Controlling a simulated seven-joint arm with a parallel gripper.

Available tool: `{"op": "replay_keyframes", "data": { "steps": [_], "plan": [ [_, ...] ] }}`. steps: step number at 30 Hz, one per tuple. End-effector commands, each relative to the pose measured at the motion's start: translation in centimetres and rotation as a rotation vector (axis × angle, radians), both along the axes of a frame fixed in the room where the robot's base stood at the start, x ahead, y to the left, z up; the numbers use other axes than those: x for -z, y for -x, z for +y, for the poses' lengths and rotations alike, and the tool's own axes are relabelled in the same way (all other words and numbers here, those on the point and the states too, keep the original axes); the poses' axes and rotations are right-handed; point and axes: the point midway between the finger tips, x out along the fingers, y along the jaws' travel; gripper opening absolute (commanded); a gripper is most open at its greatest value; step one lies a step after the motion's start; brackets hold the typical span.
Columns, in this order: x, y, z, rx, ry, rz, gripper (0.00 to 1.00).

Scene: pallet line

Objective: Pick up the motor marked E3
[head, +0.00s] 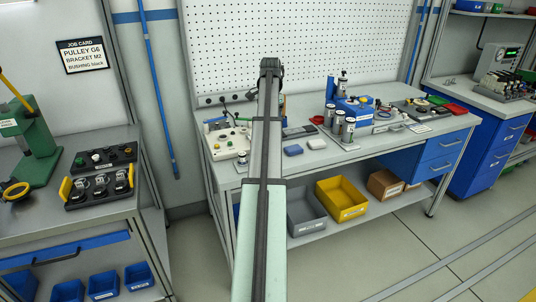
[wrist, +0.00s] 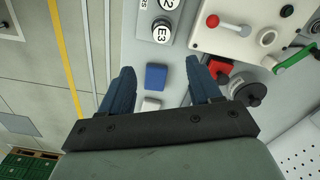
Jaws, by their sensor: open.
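The motor marked E3 (wrist: 160,32) shows in the wrist view as a dark round body with a pale label on its upward face. It stands on a pale labelled strip, beside another marked motor (wrist: 168,4) cut by the top edge. My gripper (wrist: 160,65) is open and empty, its blue fingers apart over the bench. E3 lies above the fingertips in that picture, clear of them. In the head view my arm hides much of the bench middle and the fingers cannot be made out. The marks on the motors there are too small to read.
A blue block (wrist: 156,77) and a white block (wrist: 151,104) lie between the fingers in the picture. A pale fixture with a red-knobbed lever (wrist: 228,25) and a black spool-like part (wrist: 248,90) are at right. Several upright cylinders (head: 348,129) stand farther right on the bench.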

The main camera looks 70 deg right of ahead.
Motion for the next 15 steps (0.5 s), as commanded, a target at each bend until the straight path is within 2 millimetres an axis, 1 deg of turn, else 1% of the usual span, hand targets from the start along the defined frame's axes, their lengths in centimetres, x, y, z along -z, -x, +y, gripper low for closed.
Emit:
{"op": "replay_keyframes", "data": {
  "steps": [5, 15],
  "plan": [
    [1.4, 0.1, 0.1, 0.001, -0.003, 0.004, 0.63],
    [6.9, 0.0, 0.2, 0.000, -0.003, 0.002, 0.63]
  ]
}}
